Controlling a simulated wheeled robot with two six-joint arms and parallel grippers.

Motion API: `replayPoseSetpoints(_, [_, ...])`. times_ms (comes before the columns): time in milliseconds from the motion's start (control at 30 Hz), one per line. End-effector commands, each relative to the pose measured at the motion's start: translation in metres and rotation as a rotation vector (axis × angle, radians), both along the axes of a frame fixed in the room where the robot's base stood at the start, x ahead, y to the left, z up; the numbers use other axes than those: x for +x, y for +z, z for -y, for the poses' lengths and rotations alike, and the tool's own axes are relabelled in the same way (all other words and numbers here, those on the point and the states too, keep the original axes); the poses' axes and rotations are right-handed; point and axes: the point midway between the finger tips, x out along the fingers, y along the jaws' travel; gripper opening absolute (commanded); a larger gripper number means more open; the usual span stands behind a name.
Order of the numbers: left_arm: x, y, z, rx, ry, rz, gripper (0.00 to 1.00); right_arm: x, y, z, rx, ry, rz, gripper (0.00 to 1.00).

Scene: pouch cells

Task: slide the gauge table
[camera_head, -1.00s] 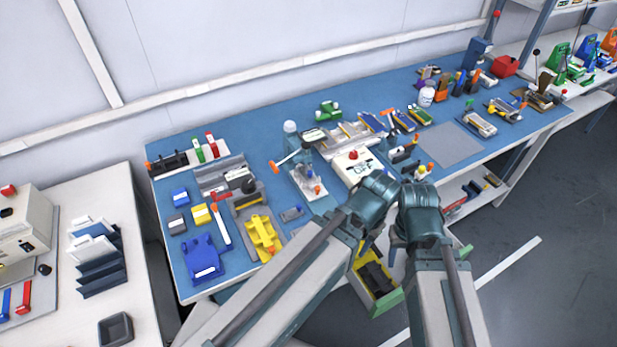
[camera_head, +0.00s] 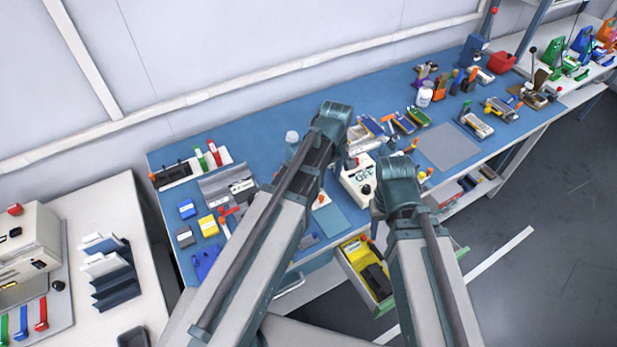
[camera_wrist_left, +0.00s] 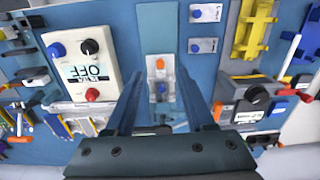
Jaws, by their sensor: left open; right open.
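In the head view, the orange knob (camera_head: 323,199) shows just right of my left arm. The arm hides much of the gauge stand, whose pale top (camera_head: 292,137) shows at its left. My left gripper is hidden there. My right arm is bent in front of the bench; its gripper is hidden.
The white box marked OFF (camera_head: 357,181) stands right of the gauge. Yellow and blue fixtures (camera_head: 207,226) lie to the left. A bare grey mat (camera_head: 450,147) lies further right.

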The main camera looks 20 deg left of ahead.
Motion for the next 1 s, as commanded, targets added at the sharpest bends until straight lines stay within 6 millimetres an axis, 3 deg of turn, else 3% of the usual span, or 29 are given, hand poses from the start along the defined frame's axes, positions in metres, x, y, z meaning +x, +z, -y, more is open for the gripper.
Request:
replayPoseSetpoints(33, [0.011,0.009,-0.005,-0.005,0.065,0.002,0.54,0.000,0.009,0.000,0.000,0.000,0.000,0.50])
replayPoseSetpoints(133, [0.018,0.012,-0.011,-0.011,0.151,0.006,0.54,0.000,0.012,0.000,0.000,0.000,0.000,0.50])
replayPoseSetpoints(467, [0.019,0.007,-0.013,-0.012,0.184,0.008,0.54,0.000,0.007,0.000,0.000,0.000,0.000,0.50])
replayPoseSetpoints(667, [0.019,-0.008,-0.013,-0.012,0.182,0.008,0.54,0.000,-0.008,0.000,0.000,-0.001,0.000,0.50])
replayPoseSetpoints(1000, [0.019,-0.054,-0.012,-0.012,0.181,0.008,0.54,0.000,-0.054,0.000,0.000,-0.002,0.000,0.50])
